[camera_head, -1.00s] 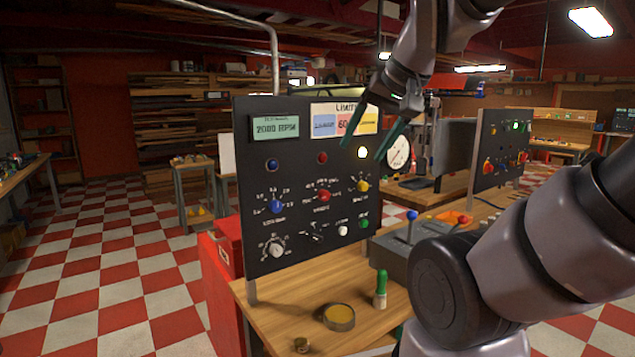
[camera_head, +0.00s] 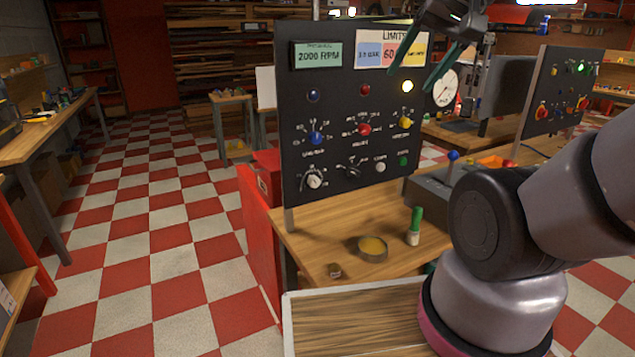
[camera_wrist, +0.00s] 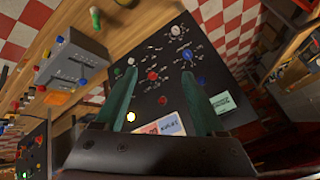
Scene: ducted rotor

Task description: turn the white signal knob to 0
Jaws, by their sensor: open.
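The black control panel (camera_head: 340,105) stands upright on the wooden bench. The white signal knob (camera_head: 314,181) is at its lower left, with a scale around it too small to read. In the wrist view this knob (camera_wrist: 176,30) is near the top, beyond the fingertips. My gripper (camera_head: 412,77) is open and empty, in front of the panel's upper right, near the limits sign (camera_head: 393,50). In the wrist view my gripper (camera_wrist: 158,72) has its fingers spread before the panel, apart from the knob. The knob's pointer direction cannot be told.
The panel also holds a blue knob (camera_head: 316,138), a red knob (camera_head: 364,129), a yellow knob (camera_head: 405,122) and a white button (camera_head: 380,167). A green-capped marker (camera_head: 414,226) and a round tin (camera_head: 372,249) stand on the bench. A lever box (camera_head: 428,190) is at right.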

